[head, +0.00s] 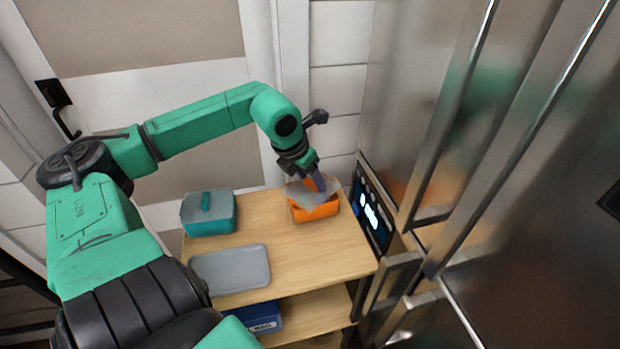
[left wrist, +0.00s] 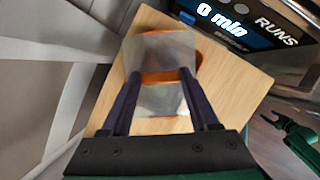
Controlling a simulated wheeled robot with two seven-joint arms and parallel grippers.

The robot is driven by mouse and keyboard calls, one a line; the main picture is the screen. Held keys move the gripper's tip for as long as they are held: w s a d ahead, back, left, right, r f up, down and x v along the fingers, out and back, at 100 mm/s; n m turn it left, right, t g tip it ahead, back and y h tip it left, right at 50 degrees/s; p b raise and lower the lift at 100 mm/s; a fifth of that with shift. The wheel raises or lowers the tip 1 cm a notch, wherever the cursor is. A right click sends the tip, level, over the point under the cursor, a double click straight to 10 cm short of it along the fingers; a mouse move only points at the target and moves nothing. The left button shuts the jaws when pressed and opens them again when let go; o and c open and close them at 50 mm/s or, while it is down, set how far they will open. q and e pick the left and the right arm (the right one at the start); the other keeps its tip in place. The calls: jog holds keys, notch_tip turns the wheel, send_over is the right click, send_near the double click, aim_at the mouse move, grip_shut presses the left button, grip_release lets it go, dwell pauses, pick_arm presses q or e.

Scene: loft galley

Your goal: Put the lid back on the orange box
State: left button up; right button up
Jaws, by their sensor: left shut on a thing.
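The orange box (head: 318,213) stands near the back right of the wooden cart top. Its grey, see-through lid (head: 298,194) is over it and turned out of line with it, so box edges show past the lid. My left gripper (head: 313,183) is above the box, shut on the lid's orange handle. In the left wrist view the handle (left wrist: 160,76) sits between the fingertips, with the lid (left wrist: 165,48) around it and the orange box (left wrist: 199,62) partly hidden beneath. I cannot tell whether the lid touches the rim.
A teal box (head: 208,222) with a lid stands at the cart's left, behind a grey tray (head: 232,269). A blue box (head: 266,318) is on the lower shelf. A lit display panel (head: 372,212) and steel doors close off the right side.

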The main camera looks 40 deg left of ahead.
pick_arm(q)
jog(key=shift+f+b, duration=0.25)
jog(key=shift+b, duration=0.4)
dwell(0.8)
dwell(0.4)
jog(key=o, duration=1.4)
jog(key=shift+o, duration=0.4)
jog(key=shift+r+p, duration=2.05)
jog(key=shift+r, duration=1.55)
grip_shut()
